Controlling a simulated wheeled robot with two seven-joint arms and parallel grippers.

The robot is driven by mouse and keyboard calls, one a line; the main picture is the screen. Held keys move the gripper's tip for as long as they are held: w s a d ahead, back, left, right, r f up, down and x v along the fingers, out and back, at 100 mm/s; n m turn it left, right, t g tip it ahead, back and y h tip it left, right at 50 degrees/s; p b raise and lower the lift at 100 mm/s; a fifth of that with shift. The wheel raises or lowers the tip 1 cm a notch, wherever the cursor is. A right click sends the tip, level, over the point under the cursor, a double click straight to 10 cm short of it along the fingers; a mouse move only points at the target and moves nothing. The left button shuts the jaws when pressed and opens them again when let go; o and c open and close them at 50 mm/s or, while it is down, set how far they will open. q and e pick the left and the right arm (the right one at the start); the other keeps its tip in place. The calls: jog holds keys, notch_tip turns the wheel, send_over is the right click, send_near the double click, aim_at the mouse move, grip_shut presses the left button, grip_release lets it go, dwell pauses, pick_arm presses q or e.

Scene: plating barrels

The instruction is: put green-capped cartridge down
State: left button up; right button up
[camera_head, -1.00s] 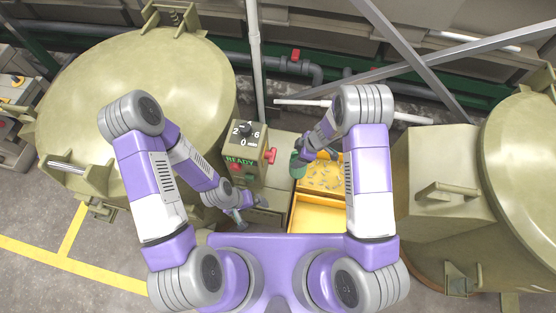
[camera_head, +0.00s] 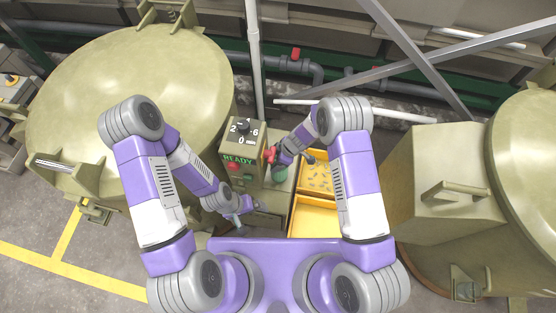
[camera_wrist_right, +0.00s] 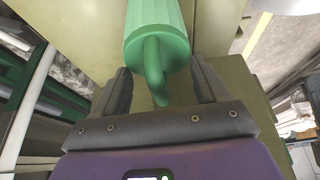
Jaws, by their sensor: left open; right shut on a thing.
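The green-capped cartridge shows in the head view (camera_head: 281,175) beside the control box, mostly hidden by my right wrist. In the right wrist view its green ribbed cap (camera_wrist_right: 155,35) and hooked handle stand between the fingers. My right gripper (camera_wrist_right: 160,82) is shut on the cartridge by this handle. In the head view my right gripper (camera_head: 280,162) is left of the yellow trays, over the grey-green bench top. I cannot tell whether the cartridge touches the bench. My left gripper (camera_head: 240,218) is open and low, in front of the control box.
A yellow tray with small bits (camera_head: 320,178) and an emptier yellow tray (camera_head: 314,218) lie to the right. Large barrels (camera_head: 130,85) flank the bench.

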jog(key=shift+r, duration=0.1)
jog(key=o, duration=1.7)
